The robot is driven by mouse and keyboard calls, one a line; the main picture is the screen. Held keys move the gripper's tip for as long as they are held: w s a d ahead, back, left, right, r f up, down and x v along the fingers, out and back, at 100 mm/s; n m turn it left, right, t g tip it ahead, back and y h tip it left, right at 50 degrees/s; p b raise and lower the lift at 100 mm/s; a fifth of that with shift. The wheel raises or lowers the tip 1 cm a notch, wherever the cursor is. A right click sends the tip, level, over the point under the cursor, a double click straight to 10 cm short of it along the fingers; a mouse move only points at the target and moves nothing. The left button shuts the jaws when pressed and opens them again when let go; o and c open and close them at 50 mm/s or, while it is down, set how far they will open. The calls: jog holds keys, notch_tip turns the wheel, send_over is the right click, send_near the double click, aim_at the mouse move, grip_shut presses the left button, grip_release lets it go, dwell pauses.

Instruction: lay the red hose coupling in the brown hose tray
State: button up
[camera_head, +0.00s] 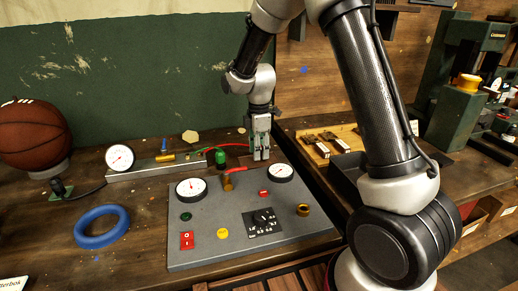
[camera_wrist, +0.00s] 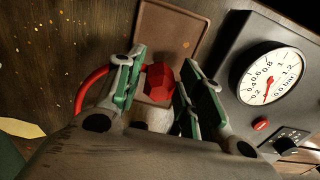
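The red hose coupling (camera_wrist: 160,82) is a faceted red piece that shows between my two fingers in the wrist view. My gripper (camera_wrist: 164,60) has one finger on each side of it, very close. I cannot tell whether the fingers touch it. A brown tray (camera_wrist: 171,22) with a raised rim lies just beyond the fingertips, its lower part hidden. In the head view my gripper (camera_head: 261,155) points down behind the grey gauge panel, and I cannot make out the coupling or tray there.
The grey panel (camera_head: 210,246) with gauges, knobs and a brass valve (camera_head: 228,183) stands close in front of my gripper. A red hose (camera_wrist: 90,88) curves beside the left finger. A green knob (camera_head: 222,158) is left of the gripper. A blue ring (camera_head: 101,240) and ball (camera_head: 33,135) lie farther left.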

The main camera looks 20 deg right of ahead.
jog(key=shift+r, duration=0.15)
notch_tip(320, 180, up, 12)
jog(key=f, duration=0.1)
jog(key=s+d+r+m+t, duration=0.1)
jog(key=s+d+r+m, duration=0.35)
jog(key=s+r, duration=0.25)
jog(key=s+d+m+t, duration=0.1)
jog(key=s+d+m, duration=0.2)
jog(key=s, duration=0.4)
jog(key=s+d+r+m+t, duration=0.1)
jog(key=s+d+m, duration=0.2)
jog(key=s+m, duration=0.3)
jog(key=s+d+r+m+t, duration=0.1)
jog(key=s+d+m, duration=0.3)
jog(key=s, duration=0.6)
jog(key=shift+r, duration=0.25)
jog(key=shift+d+m, duration=0.1)
jog(key=shift+m, duration=0.15)
